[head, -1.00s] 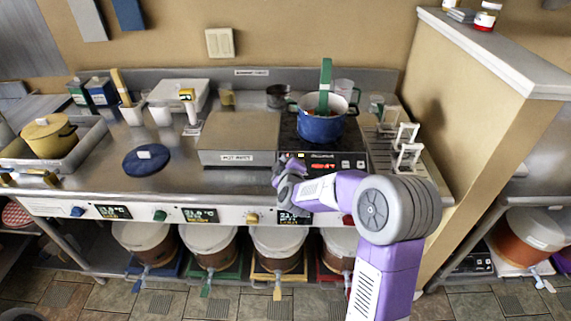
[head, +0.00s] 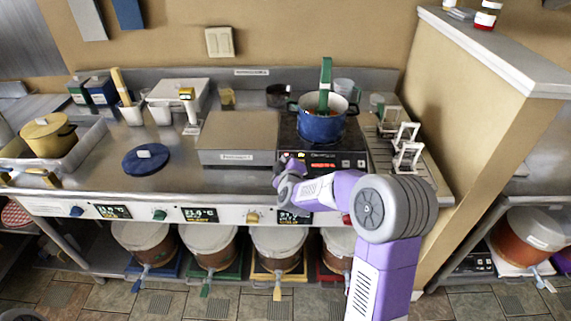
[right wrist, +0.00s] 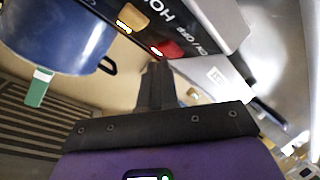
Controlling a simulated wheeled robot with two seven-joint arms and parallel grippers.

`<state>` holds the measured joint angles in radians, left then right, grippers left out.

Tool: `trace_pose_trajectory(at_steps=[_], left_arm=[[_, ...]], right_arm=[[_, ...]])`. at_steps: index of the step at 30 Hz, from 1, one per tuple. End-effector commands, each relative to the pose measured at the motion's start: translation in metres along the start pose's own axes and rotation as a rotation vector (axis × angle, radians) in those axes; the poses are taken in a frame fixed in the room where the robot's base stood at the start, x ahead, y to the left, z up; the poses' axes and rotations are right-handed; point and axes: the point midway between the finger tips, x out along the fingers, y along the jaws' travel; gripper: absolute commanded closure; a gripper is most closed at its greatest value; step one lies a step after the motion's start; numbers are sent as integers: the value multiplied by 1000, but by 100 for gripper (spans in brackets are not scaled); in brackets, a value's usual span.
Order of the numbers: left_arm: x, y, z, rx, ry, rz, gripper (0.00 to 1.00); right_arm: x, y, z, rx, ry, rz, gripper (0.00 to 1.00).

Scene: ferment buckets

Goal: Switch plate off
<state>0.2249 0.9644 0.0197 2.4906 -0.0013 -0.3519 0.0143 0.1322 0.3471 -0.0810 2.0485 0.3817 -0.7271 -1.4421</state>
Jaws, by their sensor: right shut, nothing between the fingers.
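The hot plate (head: 345,160) stands at the right of the steel counter, with a blue pot (head: 322,128) on top. Its black front panel has a lit orange-red display (head: 323,166) and small lights at the left end. In the right wrist view, the panel (right wrist: 105,30) shows "ON / OFF" lettering beside a red switch (right wrist: 168,48) with a bright glow. My right gripper (head: 284,164) is shut and empty at the panel's left end. Its dark fingers (right wrist: 154,72) point at the red switch; whether they touch it I cannot tell. My left gripper is out of view.
A grey flat-topped box (head: 238,140) stands just left of the hot plate. A drying rack (head: 407,150) and a partition wall (head: 480,110) are to the right. Knobs and displays line the counter's front edge (head: 150,213), with buckets (head: 277,250) below.

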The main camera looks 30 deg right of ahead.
Motion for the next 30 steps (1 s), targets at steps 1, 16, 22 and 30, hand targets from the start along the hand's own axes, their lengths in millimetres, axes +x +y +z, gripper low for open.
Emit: trace_pose_trajectory(at_steps=[1, 16, 22, 30], left_arm=[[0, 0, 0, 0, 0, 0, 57], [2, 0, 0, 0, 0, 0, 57], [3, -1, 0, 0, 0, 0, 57], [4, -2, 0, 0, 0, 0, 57]], right_arm=[[0, 0, 0, 0, 0, 0, 100], [2, -2, 1, 0, 1, 0, 100], [4, -3, 2, 0, 1, 0, 100], [6, -4, 4, 0, 0, 0, 100]])
